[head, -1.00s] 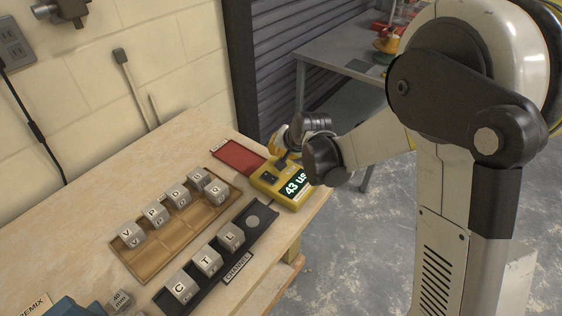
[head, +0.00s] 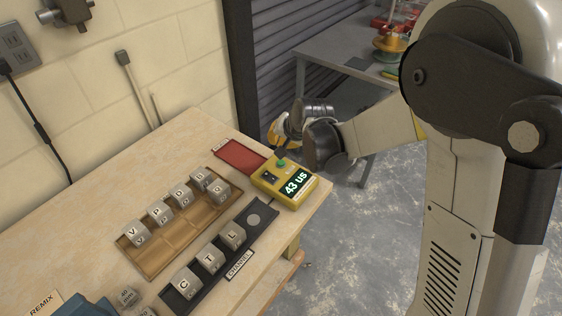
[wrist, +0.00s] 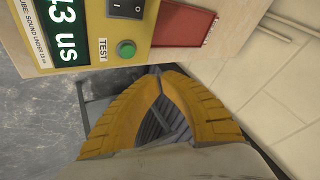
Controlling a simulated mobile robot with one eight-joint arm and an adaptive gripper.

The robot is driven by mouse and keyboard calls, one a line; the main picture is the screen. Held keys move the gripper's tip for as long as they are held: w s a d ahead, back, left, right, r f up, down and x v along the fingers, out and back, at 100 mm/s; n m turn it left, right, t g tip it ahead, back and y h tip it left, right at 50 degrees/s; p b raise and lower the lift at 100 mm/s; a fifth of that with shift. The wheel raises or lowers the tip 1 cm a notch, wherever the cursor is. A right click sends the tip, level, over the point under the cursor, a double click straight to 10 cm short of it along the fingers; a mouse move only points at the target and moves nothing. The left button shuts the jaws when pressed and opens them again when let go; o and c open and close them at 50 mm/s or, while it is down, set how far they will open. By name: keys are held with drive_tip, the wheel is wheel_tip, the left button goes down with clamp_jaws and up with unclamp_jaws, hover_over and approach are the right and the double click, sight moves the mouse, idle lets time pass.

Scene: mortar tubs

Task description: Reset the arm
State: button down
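My gripper (head: 279,131) is just above and beyond the yellow tester (head: 285,182) at the table's right end. In the wrist view my gripper's yellow fingers (wrist: 158,76) meet at the tips, with nothing visible held between them. The tester's display (head: 296,184) reads 43 us. Its green TEST button (wrist: 126,48) is clear of the fingers. My arm reaches in from the right.
A red plate (head: 240,154) lies behind the tester. A wooden tray (head: 166,262) holds several lettered cubes. A black CHANNEL rack (head: 262,233) holds cubes C, T and L, with one empty round spot. Open floor lies right of the table.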

drive_tip(key=shift+r, duration=0.1)
drive_tip(key=s+d+r, duration=0.6)
drive_tip(key=d+r, duration=0.1)
drive_tip(key=r, duration=0.1)
drive_tip(key=s+d+r+n+h, duration=0.1)
drive_tip(key=s+d, duration=0.5)
drive_tip(key=s, duration=0.5)
drive_tip(key=s+d+r+n+h+b, duration=0.1)
drive_tip(key=s+d+r+n+h, duration=0.1)
drive_tip(key=s+d, duration=0.4)
drive_tip(key=s, duration=0.5)
drive_tip(key=shift+t, duration=0.3)
